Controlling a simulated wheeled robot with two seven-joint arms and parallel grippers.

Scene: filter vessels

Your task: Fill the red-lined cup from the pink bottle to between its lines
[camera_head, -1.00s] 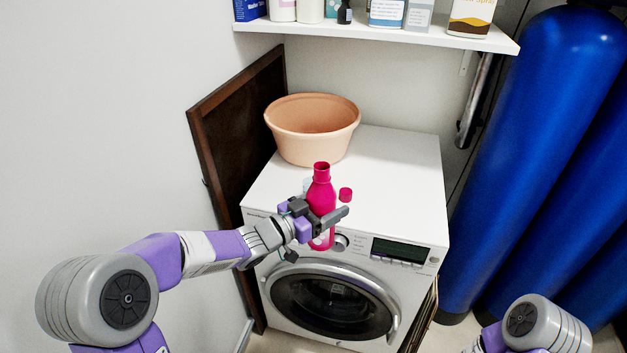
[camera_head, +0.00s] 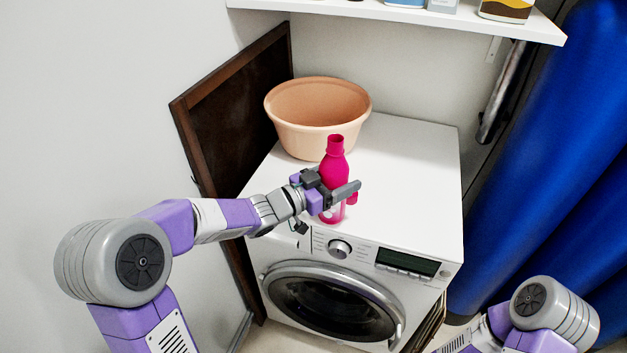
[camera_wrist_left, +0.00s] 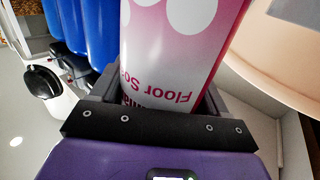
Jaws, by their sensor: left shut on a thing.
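The pink bottle (camera_head: 334,172) is upright with its open neck up. My left gripper (camera_head: 333,195) is shut around its lower body, near the front edge of the white washing machine. In the left wrist view the bottle (camera_wrist_left: 172,50) fills the middle, with a pink and white label reading "Floor So…" upside down between the jaws. A small red-pink cap (camera_head: 352,199) shows just right of the bottle, partly behind the finger. I cannot make out the red-lined cup; the bottle and gripper may hide it. My right arm shows at the lower right, its gripper out of view.
A peach tub (camera_head: 318,128) stands on the back left of the washing machine (camera_head: 415,175). The machine's right top is clear. A dark framed board (camera_head: 235,115) leans at left. A shelf (camera_head: 400,14) with containers hangs above. Blue tanks (camera_head: 560,180) stand at right.

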